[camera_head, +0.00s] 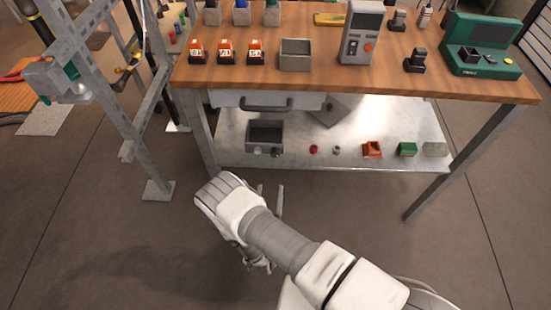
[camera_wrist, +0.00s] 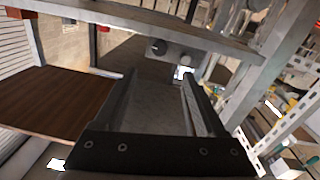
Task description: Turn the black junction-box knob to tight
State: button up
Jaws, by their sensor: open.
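A grey open-topped box (camera_head: 266,129) sits at the left of the lower metal shelf, with two small round knobs on its front. A black round knob (camera_wrist: 158,46) also shows in the wrist view, ahead of the fingers, on a grey surface. My gripper (camera_head: 268,194) is in front of and below the shelf's left end, partly hidden by my arm. In the wrist view my gripper (camera_wrist: 156,78) is open and empty, its fingers apart from the knob.
The shelf (camera_head: 225,155) also holds a red knob (camera_head: 313,149), an orange block (camera_head: 372,149) and a green block (camera_head: 407,149). The wooden tabletop (camera_head: 330,82) and its drawer overhang it. A metal frame (camera_head: 115,100) stands at left. Floor in front is clear.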

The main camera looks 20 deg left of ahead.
aim_at(275, 156)
jog(key=w, duration=0.4)
jog(key=w+a+b, duration=0.1)
jog(key=w, duration=0.4)
jog(key=w+a+b, duration=0.1)
jog(key=w, duration=0.3)
jog(key=shift+w+a, duration=0.15)
jog(key=shift+a, duration=0.1)
jog(key=shift+c, duration=0.3)
grip_shut()
